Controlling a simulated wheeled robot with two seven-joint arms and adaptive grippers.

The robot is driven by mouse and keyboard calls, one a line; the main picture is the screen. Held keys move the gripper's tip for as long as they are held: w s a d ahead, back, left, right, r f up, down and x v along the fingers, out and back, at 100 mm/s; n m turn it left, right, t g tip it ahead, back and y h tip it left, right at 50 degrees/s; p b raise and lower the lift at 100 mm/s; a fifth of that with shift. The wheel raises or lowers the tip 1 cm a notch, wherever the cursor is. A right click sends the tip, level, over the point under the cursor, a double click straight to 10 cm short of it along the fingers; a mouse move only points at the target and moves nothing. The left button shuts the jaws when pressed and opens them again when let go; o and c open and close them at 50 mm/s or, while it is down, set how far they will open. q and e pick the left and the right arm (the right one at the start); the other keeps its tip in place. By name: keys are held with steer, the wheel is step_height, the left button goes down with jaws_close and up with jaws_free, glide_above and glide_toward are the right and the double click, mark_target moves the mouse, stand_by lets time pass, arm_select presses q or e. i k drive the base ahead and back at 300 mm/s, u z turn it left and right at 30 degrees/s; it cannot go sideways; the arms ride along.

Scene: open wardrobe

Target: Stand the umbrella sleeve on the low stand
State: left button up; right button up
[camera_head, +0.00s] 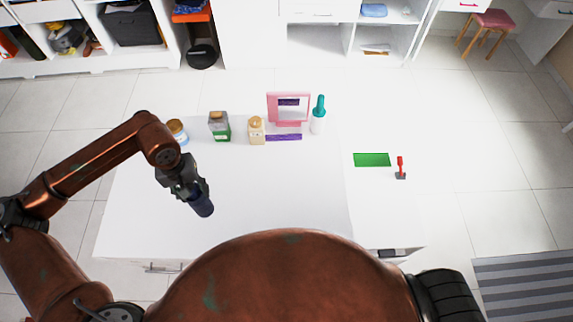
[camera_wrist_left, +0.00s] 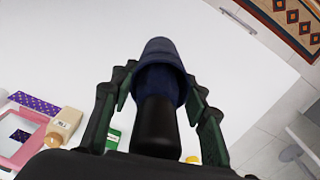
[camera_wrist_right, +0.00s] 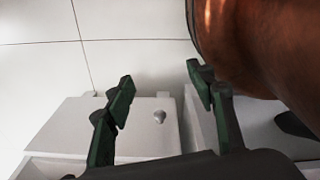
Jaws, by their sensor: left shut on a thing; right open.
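The umbrella sleeve, a dark blue cylinder (camera_head: 204,207), is held at the end of my left gripper (camera_head: 192,190) above the white table (camera_head: 265,195). In the left wrist view the sleeve (camera_wrist_left: 160,60) sits between the fingers, with a black part nearer the wrist. My left gripper is shut on it. A white surface at the right, beside the table, looks like the low stand (camera_head: 385,215); a green rectangle (camera_head: 372,159) lies on it. My right gripper (camera_wrist_right: 160,90) is open and empty in the right wrist view. It is outside the head view.
At the table's back stand a jar (camera_head: 177,131), a green-labelled container (camera_head: 219,126), a tan bottle (camera_head: 256,130), a pink frame (camera_head: 288,107) and a teal-topped bottle (camera_head: 319,115). A red-handled item (camera_head: 400,168) is beside the green rectangle. The table's middle is clear.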

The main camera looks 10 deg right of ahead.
mark_target(383, 217)
steer(key=z, duration=0.35)
steer(key=k, duration=1.05)
steer(key=z, duration=1.55)
steer(key=i, duration=1.4)
